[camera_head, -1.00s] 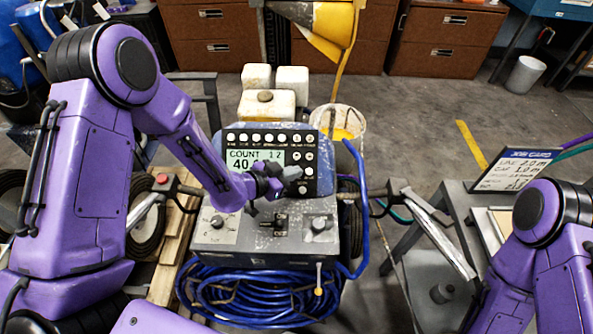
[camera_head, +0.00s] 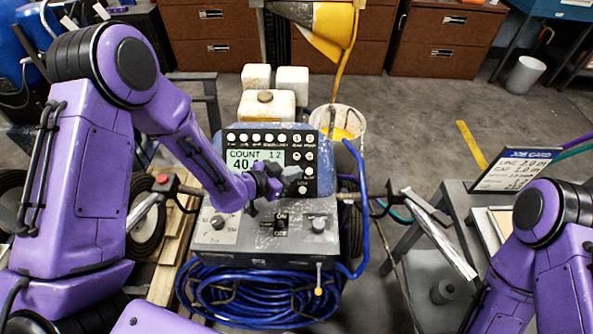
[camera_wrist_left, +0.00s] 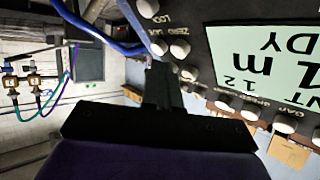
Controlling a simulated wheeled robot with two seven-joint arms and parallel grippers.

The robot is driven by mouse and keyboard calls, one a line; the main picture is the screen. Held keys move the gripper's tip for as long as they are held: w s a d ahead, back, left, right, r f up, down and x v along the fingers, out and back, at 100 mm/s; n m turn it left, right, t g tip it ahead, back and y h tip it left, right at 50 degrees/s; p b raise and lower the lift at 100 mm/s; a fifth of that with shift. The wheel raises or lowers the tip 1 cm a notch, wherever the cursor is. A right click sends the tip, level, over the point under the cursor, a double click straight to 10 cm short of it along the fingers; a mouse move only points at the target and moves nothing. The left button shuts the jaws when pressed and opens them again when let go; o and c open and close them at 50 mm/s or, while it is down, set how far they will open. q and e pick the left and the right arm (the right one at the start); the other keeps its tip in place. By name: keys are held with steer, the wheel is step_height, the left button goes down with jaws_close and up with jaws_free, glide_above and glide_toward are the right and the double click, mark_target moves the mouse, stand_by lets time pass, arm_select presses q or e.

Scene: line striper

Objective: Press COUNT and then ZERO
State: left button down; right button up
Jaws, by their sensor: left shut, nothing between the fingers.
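The dark control panel (camera_head: 255,137) has a row of round white buttons along its top and more at the right of its display. The display (camera_head: 243,158) reads COUNT 12 on its top line; the gripper partly covers the figure below. In the left wrist view the display (camera_wrist_left: 270,60) appears upside down. A button marked ZERO (camera_wrist_left: 180,48) shows there. I cannot make out which button is COUNT. My left gripper (camera_head: 290,174) is shut and empty, in front of the display's lower right. Its fingertips (camera_wrist_left: 158,68) appear close to the ZERO button; contact cannot be told. My right gripper is out of view.
Below the panel is a grey deck with knobs (camera_head: 319,225) and a switch (camera_head: 280,222). A coiled blue hose (camera_head: 250,297) hangs in front. A job card (camera_head: 515,168) stands on a bench at the right. A white bucket (camera_head: 350,128) stands behind the machine.

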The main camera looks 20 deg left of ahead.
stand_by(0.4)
arm_select(q)
steer(key=shift+w+f, duration=0.3)
steer(key=shift+w+a+f+b, duration=0.15)
steer(key=shift+w+f+b, duration=0.15)
steer(key=shift+b, duration=0.2)
stand_by(0.6)
steer(key=shift+s+r, duration=0.1)
steer(key=shift+s+r+p, duration=0.5)
steer(key=shift+s, duration=0.05)
steer(key=shift+d, duration=0.2)
steer(key=shift+s+r+p, duration=0.15)
steer(key=shift+r+p, duration=0.2)
steer(key=s+r+p, duration=0.1)
steer(key=s+d+r+p, duration=0.1)
steer(key=s+r, duration=0.1)
